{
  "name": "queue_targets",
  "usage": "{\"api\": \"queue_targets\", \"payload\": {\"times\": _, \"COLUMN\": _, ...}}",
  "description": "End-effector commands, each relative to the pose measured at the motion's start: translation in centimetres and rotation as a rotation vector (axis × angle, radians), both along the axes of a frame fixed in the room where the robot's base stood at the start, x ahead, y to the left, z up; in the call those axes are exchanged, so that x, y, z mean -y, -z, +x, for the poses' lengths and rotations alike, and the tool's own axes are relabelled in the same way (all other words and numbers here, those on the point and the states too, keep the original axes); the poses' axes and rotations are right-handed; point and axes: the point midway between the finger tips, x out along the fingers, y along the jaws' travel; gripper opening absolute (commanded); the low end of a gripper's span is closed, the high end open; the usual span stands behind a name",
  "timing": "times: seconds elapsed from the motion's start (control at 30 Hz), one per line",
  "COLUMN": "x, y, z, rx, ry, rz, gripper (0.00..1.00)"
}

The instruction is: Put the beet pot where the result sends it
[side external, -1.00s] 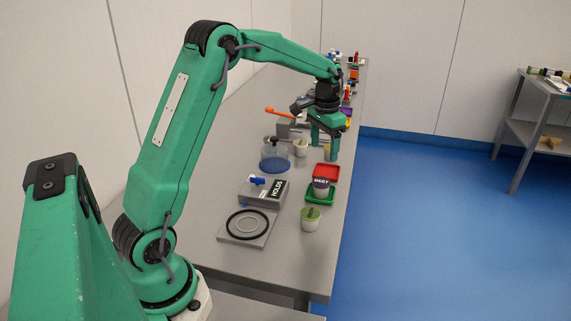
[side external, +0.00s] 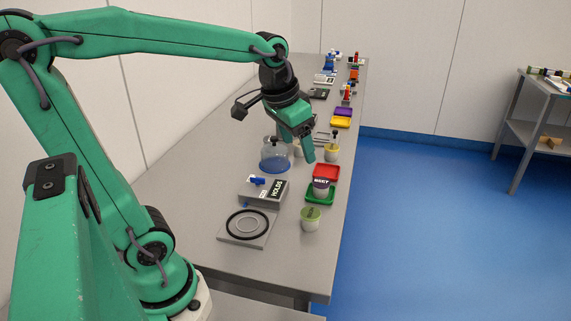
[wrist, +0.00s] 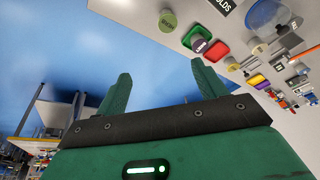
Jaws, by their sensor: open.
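The beet pot (side external: 321,188), a small pot labelled BEET, stands upright on a green tray (side external: 325,201) near the bench's right edge. In the wrist view the beet pot (wrist: 199,45) shows on the green tray, beside a red tray (wrist: 217,50). A grey block (side external: 258,193) left of the pot bears a sign reading HOLDS (side external: 279,188) and a blue piece on top. My gripper (side external: 308,153) is open and empty, tilted above the bench beyond the pot. The wrist view shows its two fingers (wrist: 161,78) apart with nothing between them.
A pot with a green lid (side external: 311,219) stands nearer. A ringed plate (side external: 247,228) lies at the front left. A clear dome on a blue base (side external: 275,162) and a yellowish pot (side external: 332,153) are close to my gripper. Purple and yellow trays (side external: 342,118) lie farther back.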

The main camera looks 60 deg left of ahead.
Motion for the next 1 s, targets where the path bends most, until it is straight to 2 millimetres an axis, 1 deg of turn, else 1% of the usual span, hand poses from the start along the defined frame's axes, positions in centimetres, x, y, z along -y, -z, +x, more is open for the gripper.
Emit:
{"api": "queue_targets", "payload": {"times": 0.03, "x": 0.5, "y": -0.1, "z": -1.2, "rx": 0.02, "ry": 0.003, "rz": -0.001, "gripper": 0.7}}
{"api": "queue_targets", "payload": {"times": 0.17, "x": 1.6, "y": 0.0, "z": -3.7, "rx": 0.062, "ry": 0.005, "rz": -0.007, "gripper": 0.7}}
{"api": "queue_targets", "payload": {"times": 0.3, "x": 2.5, "y": 0.5, "z": -6.4, "rx": 0.107, "ry": 0.007, "rz": -0.015, "gripper": 0.7}}
{"api": "queue_targets", "payload": {"times": 0.4, "x": 3.0, "y": 1.0, "z": -7.9, "rx": 0.133, "ry": 0.009, "rz": -0.022, "gripper": 0.7}}
{"api": "queue_targets", "payload": {"times": 0.5, "x": 3.4, "y": 1.6, "z": -9.1, "rx": 0.155, "ry": 0.009, "rz": -0.028, "gripper": 0.7}}
{"api": "queue_targets", "payload": {"times": 0.7, "x": 3.7, "y": 2.1, "z": -10.1, "rx": 0.174, "ry": 0.009, "rz": -0.035, "gripper": 0.7}}
{"api": "queue_targets", "payload": {"times": 1.0, "x": 3.7, "y": 2.2, "z": -10.2, "rx": 0.174, "ry": 0.009, "rz": -0.035, "gripper": 0.7}}
